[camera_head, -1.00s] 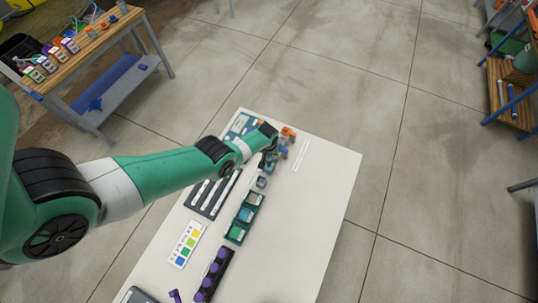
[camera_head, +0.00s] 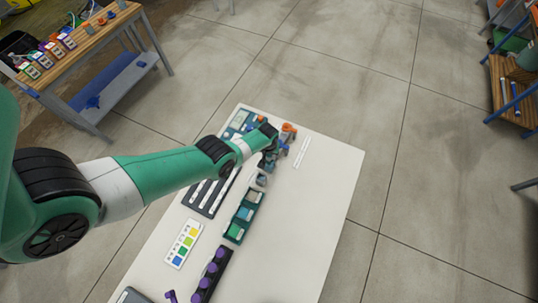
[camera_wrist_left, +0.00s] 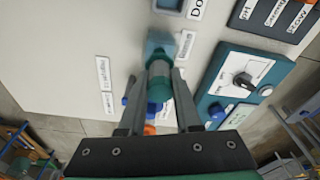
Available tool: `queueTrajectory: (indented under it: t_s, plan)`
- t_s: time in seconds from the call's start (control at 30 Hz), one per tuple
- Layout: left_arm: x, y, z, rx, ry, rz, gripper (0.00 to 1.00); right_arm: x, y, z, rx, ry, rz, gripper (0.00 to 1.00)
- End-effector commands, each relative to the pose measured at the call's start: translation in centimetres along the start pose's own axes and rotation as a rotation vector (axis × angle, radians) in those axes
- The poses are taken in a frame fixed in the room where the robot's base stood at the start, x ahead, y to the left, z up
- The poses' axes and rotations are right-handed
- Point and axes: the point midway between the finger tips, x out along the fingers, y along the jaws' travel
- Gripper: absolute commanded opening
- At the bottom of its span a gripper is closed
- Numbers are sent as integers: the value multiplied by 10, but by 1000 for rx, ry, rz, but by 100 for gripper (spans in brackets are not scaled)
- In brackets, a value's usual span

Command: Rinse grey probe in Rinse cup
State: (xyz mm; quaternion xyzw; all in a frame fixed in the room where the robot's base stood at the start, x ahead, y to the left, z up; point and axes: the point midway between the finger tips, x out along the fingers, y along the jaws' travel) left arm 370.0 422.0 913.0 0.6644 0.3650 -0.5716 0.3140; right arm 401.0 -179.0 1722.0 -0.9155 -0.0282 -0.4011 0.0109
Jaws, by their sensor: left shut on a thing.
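My left gripper (camera_head: 268,157) is over the far part of the white table; my own arm partly covers it in the head view. In the left wrist view its fingers (camera_wrist_left: 160,77) are closed on a teal-and-grey cylindrical thing, which looks like the grey probe (camera_wrist_left: 158,68). The probe's far end lines up with a small translucent light-blue cup (camera_wrist_left: 158,42), likely the Rinse cup. I cannot tell whether the tip is inside the cup or above it. A small label (camera_wrist_left: 186,45) lies beside the cup, too small to read. My right gripper is not in view.
A teal control panel with a knob (camera_wrist_left: 243,80) is beside the gripper. An orange-and-blue item (camera_head: 287,134) stands just beyond it. A teal rack (camera_head: 235,232), a colour card (camera_head: 183,243) and a purple-topped rack (camera_head: 212,270) stand nearer. The table's right side (camera_head: 310,220) is clear.

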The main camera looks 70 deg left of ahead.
Motion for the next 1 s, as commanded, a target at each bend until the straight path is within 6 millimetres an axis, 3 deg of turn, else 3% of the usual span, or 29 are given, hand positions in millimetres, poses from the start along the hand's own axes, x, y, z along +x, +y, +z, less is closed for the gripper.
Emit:
queueTrajectory:
  t_s: [0.07, 0.33, 0.7, 1.0]
  plan:
    - [-8, 0, -1, 0, 0, 0, 0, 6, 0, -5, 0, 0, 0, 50]
    - [-7, 0, -1, 0, 0, 0, 0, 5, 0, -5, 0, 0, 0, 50]
    - [10, 0, 1, 0, 1, 0, 0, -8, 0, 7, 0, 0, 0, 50]
    - [8, 0, 1, 0, 1, 0, 0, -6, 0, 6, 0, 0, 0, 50]
